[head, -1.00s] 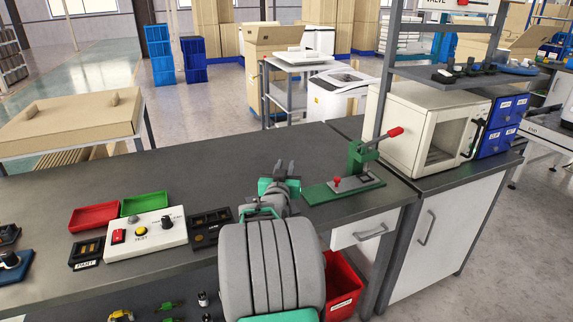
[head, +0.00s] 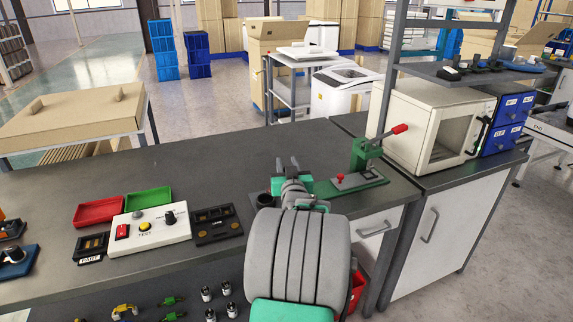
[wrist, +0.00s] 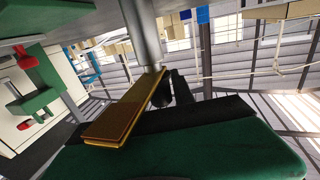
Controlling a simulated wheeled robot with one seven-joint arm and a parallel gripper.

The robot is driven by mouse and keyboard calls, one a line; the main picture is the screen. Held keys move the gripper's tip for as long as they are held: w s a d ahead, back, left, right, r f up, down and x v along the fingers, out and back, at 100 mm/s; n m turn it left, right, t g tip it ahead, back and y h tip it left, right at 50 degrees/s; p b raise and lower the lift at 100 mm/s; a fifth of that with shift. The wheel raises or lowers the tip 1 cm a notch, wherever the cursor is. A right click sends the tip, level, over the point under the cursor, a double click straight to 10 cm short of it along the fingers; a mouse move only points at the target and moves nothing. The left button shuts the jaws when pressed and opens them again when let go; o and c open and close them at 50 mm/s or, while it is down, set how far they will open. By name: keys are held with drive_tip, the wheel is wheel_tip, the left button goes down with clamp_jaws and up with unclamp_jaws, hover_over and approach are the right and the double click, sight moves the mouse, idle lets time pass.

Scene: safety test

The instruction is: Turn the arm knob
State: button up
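The white test panel (head: 148,229) lies on the bench at left in the head view. It carries a black knob (head: 170,217), a yellow button (head: 145,227), a red switch (head: 122,232) and a small grey knob; the label by the black knob is too small to read. My gripper (head: 287,164) is well to the right of the panel, left of the green press. Its two fingers show a gap with nothing seen between them. In the wrist view a gold-coloured bar (wrist: 125,110) and grey cylinder fill the middle; the knob is not seen there.
The green lever press (head: 362,165) with its red handle stands close right of my gripper. Red (head: 98,212) and green (head: 148,200) trays lie behind the panel, a black holder (head: 216,224) beside it. A black cup (head: 265,200) is left of my wrist. The back left bench is clear.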

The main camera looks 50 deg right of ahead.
drive_tip(key=shift+o, duration=1.4)
drive_tip(key=shift+r, duration=0.1)
drive_tip(key=v, duration=0.7)
drive_tip(key=shift+s+a, duration=0.3)
